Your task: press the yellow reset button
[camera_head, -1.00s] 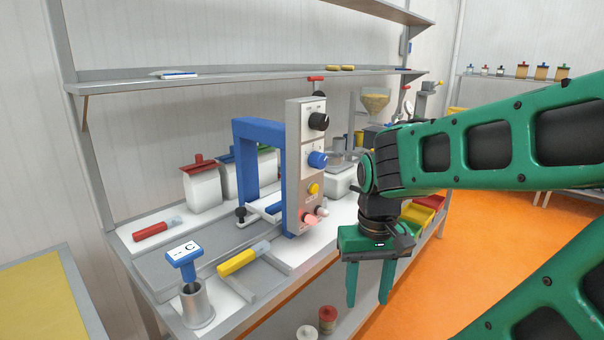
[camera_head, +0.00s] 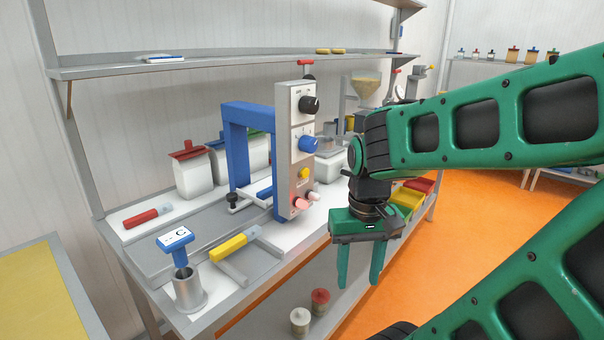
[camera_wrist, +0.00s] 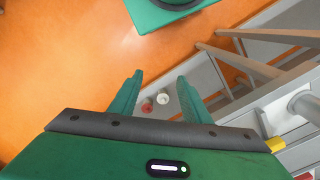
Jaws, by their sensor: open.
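The yellow reset button (camera_head: 304,174) sits on the grey upright control panel (camera_head: 283,160), below a blue knob (camera_head: 309,144) and a black knob (camera_head: 309,104). A red lit button (camera_head: 300,203) and a pale one (camera_head: 313,196) are below it. My gripper (camera_head: 358,283) is open and empty, pointing down, to the right of and lower than the yellow button, in front of the bench edge. In the wrist view my two fingers (camera_wrist: 158,98) are apart over the floor and lower shelf; the yellow button does not show there.
The panel is joined to a blue frame (camera_head: 233,150) on the bench. A yellow-handled tool (camera_head: 228,247) and a red-handled one (camera_head: 141,218) lie nearby. Yellow and red bins (camera_head: 407,200) are behind my gripper. Orange floor is open at right.

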